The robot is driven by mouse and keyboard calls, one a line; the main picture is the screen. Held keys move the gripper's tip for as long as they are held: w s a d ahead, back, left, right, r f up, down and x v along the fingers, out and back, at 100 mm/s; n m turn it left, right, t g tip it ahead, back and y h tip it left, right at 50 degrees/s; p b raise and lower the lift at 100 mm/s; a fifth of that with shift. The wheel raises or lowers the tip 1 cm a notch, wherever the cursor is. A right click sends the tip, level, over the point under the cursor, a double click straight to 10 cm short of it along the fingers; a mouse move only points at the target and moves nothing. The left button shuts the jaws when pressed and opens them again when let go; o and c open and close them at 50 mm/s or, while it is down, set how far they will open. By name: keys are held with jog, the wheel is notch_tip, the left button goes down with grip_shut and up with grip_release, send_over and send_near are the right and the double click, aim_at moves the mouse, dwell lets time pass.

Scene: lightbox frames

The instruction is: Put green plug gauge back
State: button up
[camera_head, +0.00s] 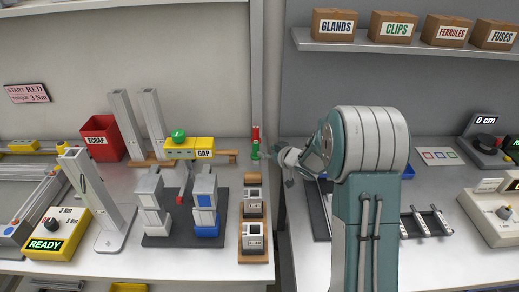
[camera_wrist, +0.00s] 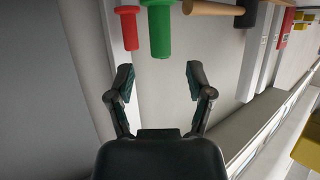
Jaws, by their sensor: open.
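My gripper (camera_wrist: 159,78) is open and empty. In the head view my gripper (camera_head: 273,154) points left, close to the green gauge; whether they touch is unclear.
A yellow GAP gauge (camera_head: 190,148) with a green ball and a wooden-handled hammer (camera_head: 222,156) stand left of the green gauge. A wooden block with grey sockets (camera_head: 253,223) lies in front. A partition post (camera_head: 257,60) rises behind. My arm hides part of the right bench.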

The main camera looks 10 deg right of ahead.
jog(key=s+d+r+m+g+h, duration=0.15)
jog(key=s+r+h, duration=0.25)
jog(key=s+r, duration=0.4)
jog(key=s+d+r+m+h, duration=0.2)
jog(key=s+r+h, duration=0.2)
jog(key=s+r, duration=0.35)
jog(key=s+a+g+y, duration=0.1)
jog(key=s+a+g, duration=0.1)
jog(key=s, duration=1)
jog(key=s+a+m+g+y, duration=0.1)
jog(key=s+a+g, duration=0.2)
jog(key=s, duration=0.9)
jog(key=shift+s+a+f, duration=0.15)
jog(key=shift+s+a, duration=0.05)
jog(key=shift+a, duration=0.55)
